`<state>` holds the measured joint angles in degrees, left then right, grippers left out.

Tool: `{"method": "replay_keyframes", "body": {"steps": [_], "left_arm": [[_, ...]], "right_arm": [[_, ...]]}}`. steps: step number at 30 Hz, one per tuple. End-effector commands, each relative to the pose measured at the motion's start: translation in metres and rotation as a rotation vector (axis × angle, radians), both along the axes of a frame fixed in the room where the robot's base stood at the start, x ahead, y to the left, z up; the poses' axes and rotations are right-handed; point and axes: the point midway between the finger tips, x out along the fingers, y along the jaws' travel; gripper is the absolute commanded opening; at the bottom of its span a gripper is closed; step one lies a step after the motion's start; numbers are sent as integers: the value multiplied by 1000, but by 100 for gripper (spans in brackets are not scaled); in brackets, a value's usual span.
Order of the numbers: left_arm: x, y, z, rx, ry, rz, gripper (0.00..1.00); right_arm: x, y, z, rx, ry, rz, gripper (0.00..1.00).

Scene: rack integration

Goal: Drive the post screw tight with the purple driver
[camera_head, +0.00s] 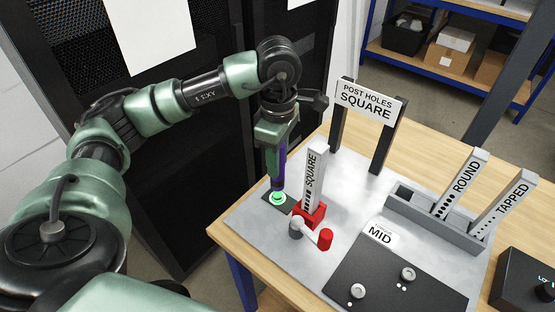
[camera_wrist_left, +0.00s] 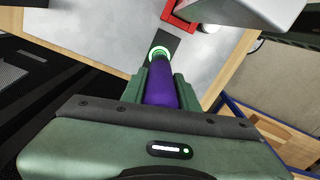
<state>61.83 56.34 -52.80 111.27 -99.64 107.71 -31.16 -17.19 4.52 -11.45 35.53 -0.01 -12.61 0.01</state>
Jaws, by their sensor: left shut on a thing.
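My left gripper (camera_head: 273,150) is shut on the purple driver (camera_head: 279,170), which hangs nearly upright, tip down. A glowing green ring (camera_head: 277,198) marks the driver's lower end, at a small dark pad (camera_head: 267,201) on the grey mat. I cannot tell whether the tip touches the pad. The left wrist view shows the driver (camera_wrist_left: 161,88) between the two green fingers. To the right, a grey post (camera_head: 311,178) labelled SQUARE stands upright at a red clamp (camera_head: 314,216). The post screw cannot be made out. My right gripper is not in view.
A POST HOLES SQUARE sign (camera_head: 367,103) stands behind. A grey tray (camera_head: 412,207) holds posts labelled ROUND and TAPPED at right. A dark plate (camera_head: 385,282) marked MID lies in front. A black box (camera_head: 522,282) sits at right. Black racks stand behind my left arm.

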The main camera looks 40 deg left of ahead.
Motion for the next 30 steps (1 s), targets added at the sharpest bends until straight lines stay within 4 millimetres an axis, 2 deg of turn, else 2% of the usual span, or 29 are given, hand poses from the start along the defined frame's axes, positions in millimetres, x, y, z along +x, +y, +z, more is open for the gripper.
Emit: {"method": "replay_keyframes", "body": {"steps": [3, 21, 30], "left_arm": [[1, 0, 14, 0, -5, 1, 0], [2, 1, 62, 0, -7, 2, 0], [2, 1, 63, 0, -7, 2, 0]], "right_arm": [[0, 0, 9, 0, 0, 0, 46], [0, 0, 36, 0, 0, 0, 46], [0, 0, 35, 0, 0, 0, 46]]}}
